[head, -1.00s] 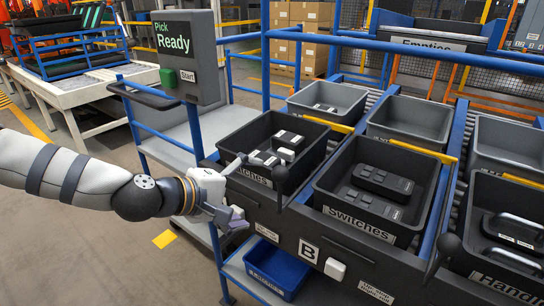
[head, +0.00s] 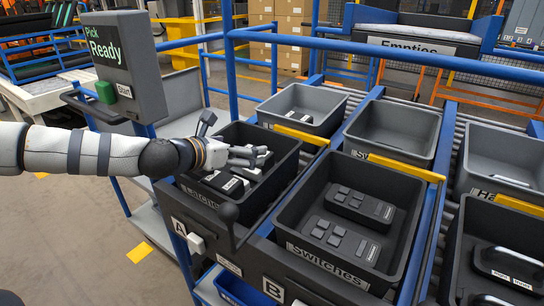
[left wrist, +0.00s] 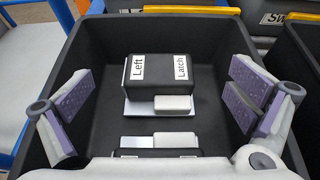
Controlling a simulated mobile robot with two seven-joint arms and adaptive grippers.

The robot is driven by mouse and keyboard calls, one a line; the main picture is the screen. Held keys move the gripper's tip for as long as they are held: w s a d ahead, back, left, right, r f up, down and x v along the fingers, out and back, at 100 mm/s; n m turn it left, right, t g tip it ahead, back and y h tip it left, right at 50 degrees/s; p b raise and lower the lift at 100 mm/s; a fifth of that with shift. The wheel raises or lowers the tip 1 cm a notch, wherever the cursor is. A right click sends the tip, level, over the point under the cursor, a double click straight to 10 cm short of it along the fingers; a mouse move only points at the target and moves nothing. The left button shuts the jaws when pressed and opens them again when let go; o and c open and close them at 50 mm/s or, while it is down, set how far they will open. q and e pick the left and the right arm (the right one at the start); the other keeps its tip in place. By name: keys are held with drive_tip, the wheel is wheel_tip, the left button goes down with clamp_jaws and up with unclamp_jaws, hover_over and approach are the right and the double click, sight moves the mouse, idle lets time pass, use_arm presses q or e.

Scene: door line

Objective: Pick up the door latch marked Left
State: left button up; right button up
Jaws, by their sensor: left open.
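The door latch marked Left (left wrist: 160,70) lies in the left wrist view, a black block on a grey plate with white labels reading "Left" and "Latch" and a light grey bar on its near side. A second latch (left wrist: 160,141) lies nearer, partly hidden by my gripper's body. Both are in the black Latches bin (head: 285,170). My left gripper (head: 236,152) is over this bin; in the left wrist view its purple-padded fingers (left wrist: 158,98) are spread wide on either side of the marked latch, with nothing between the pads. My right gripper is not in view.
The bin's walls (left wrist: 90,50) stand close around the fingers. The Switches bin (head: 400,255) is to the right, with a handles bin beyond it. Grey bins (head: 392,130) stand behind. A blue rail (head: 400,58) crosses above, and a Pick Ready panel (head: 125,60) stands at left.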

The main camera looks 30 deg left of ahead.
use_arm(q)
drive_tip(key=x, duration=0.3)
drive_tip(key=f+b+x, duration=0.1)
drive_tip(key=x, duration=0.2)
drive_tip(key=f+b+x, duration=0.1)
drive_tip(key=x, duration=0.2)
drive_tip(key=shift+s, duration=0.35)
drive_tip(key=shift+w, duration=0.35)
drive_tip(key=shift+r, duration=0.2)
drive_tip(key=c, duration=1.7)
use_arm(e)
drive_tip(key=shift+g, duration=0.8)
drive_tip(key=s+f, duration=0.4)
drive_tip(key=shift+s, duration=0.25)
